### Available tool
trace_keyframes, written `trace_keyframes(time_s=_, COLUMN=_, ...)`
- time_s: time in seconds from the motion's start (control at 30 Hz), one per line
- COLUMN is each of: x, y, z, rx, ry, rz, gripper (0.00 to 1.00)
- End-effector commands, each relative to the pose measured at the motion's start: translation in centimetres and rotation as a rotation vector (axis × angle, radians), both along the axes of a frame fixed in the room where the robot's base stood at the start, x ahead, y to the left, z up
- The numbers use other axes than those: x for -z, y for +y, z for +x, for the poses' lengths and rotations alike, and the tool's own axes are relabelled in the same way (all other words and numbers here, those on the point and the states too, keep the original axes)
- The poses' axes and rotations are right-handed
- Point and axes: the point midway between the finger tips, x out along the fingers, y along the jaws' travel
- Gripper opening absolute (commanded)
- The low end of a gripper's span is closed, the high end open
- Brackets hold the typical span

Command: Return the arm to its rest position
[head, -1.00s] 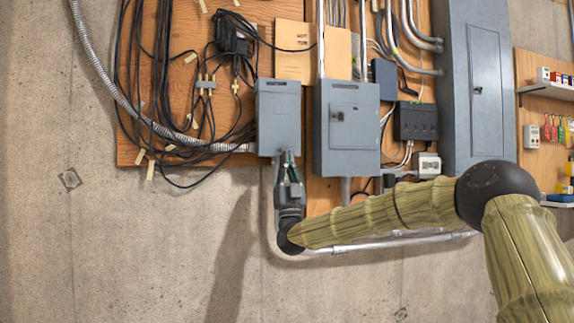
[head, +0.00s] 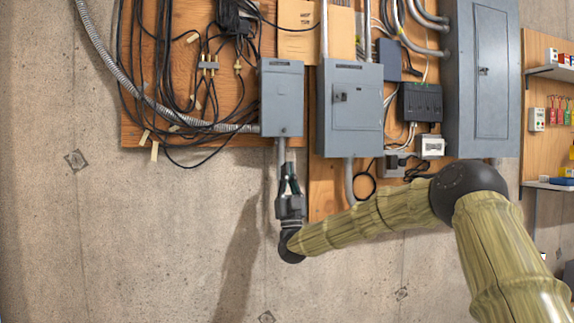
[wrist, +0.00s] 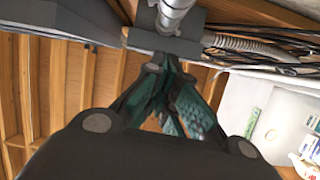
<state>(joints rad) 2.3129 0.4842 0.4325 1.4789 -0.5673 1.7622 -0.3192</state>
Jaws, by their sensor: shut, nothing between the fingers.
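My gripper (head: 289,166) is shut and empty, with its fingers pointing up, just below the small grey electrical box (head: 282,97). In the head view a gap shows between the fingertips and the box's lower edge. My bamboo-textured arm reaches in from the lower right, bent at a black joint. In the wrist view my gripper (wrist: 165,72) has its dark green fingers meeting at the tips. Behind them there is a grey conduit (wrist: 174,14) running into a grey box.
A larger grey box (head: 350,110) and a tall grey panel (head: 482,85) are on the wooden board to the right. Loose black cables (head: 150,75) hang at the upper left. Shelves (head: 552,72) are at the far right. The concrete wall (head: 130,240) at lower left is bare.

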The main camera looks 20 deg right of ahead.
Motion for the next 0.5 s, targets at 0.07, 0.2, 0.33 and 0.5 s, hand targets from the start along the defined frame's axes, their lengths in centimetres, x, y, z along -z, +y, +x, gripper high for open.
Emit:
trace_keyframes(time_s=0.07, x=0.3, y=0.0, z=0.1, rx=0.000, ry=0.000, rz=0.000, gripper=0.00)
trace_keyframes(time_s=0.2, x=0.8, y=0.2, z=0.3, rx=-0.003, ry=0.010, rz=-0.001, gripper=0.00)
trace_keyframes(time_s=0.33, x=3.9, y=1.5, z=1.3, rx=-0.026, ry=0.085, rz=-0.009, gripper=0.00)
trace_keyframes(time_s=0.5, x=12.1, y=4.7, z=3.1, rx=-0.082, ry=0.282, rz=-0.028, gripper=0.00)
